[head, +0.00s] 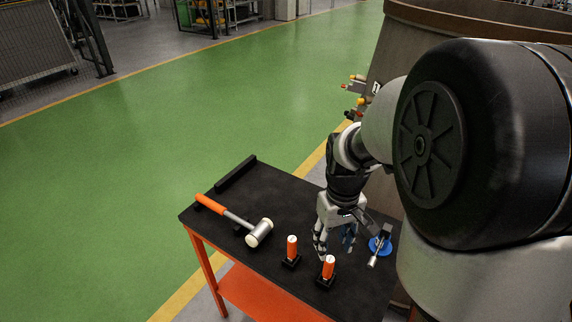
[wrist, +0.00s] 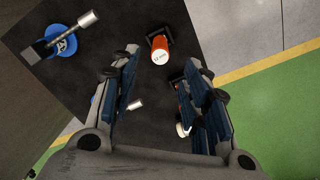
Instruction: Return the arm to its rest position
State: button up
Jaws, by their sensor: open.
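My gripper (head: 333,240) hangs from my bent arm, fingers down, above the black top of an orange cart (head: 268,190). The fingers are apart in the wrist view (wrist: 160,72), and I see nothing held between them. In the head view it is close behind two orange cylinders, the left one (head: 292,248) and the right one (head: 328,267), each upright in a black holder. A blue disc (head: 376,247) with a grey metal tool lies just to its right; it also shows in the wrist view (wrist: 68,46). My large upper arm hides the cart's right side.
A mallet (head: 258,233) with an orange handle lies on the cart's left part, beside a black bar (head: 236,174). A large brown cylindrical structure (head: 400,40) with small coloured fittings (head: 358,90) stands behind. Green floor (head: 200,120) is clear to the left.

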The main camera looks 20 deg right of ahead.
jog(key=s+a+r+t, duration=0.4)
jog(key=s+a+r, duration=0.6)
jog(key=s+r, duration=0.2)
jog(key=shift+s+a+r+t, duration=0.25)
jog(key=shift+s+a+t, duration=0.1)
jog(key=shift+s, duration=0.4)
